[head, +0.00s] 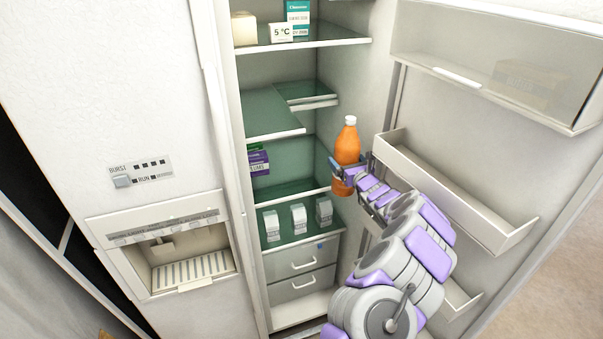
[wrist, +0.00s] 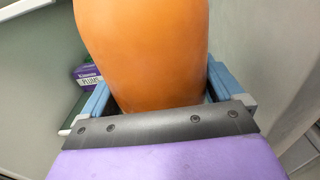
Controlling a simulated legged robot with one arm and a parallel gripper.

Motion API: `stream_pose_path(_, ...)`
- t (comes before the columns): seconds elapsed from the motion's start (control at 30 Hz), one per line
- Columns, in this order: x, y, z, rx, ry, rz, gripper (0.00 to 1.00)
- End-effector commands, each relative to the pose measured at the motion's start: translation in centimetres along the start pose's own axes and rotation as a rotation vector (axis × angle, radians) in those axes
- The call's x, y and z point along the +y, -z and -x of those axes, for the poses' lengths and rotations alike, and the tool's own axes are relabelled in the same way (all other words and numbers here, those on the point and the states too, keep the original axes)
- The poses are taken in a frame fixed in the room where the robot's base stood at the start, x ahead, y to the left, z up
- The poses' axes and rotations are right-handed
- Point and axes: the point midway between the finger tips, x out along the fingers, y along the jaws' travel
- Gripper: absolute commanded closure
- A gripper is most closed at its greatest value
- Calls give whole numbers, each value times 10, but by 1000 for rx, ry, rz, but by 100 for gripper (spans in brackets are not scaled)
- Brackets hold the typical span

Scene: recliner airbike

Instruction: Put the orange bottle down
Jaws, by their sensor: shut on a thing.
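The orange bottle (head: 348,147) has a pale cap and stands about upright in the fridge opening in the head view. My gripper (head: 347,172) is shut on its lower part. In the wrist view the bottle (wrist: 145,50) fills the middle, between the two blue fingers of my gripper (wrist: 158,90).
The fridge's green shelves (head: 270,112) are to the left, with a purple box (head: 259,162) and several small white cartons (head: 298,218) below. The open door's bin (head: 450,195) is close on the right. Drawers (head: 300,262) sit lower down.

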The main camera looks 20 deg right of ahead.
Motion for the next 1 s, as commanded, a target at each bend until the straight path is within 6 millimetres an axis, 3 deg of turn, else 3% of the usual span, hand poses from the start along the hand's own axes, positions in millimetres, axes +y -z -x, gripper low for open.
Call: stream_pose_path(1.0,0,4,-121,-7,4,11,91)
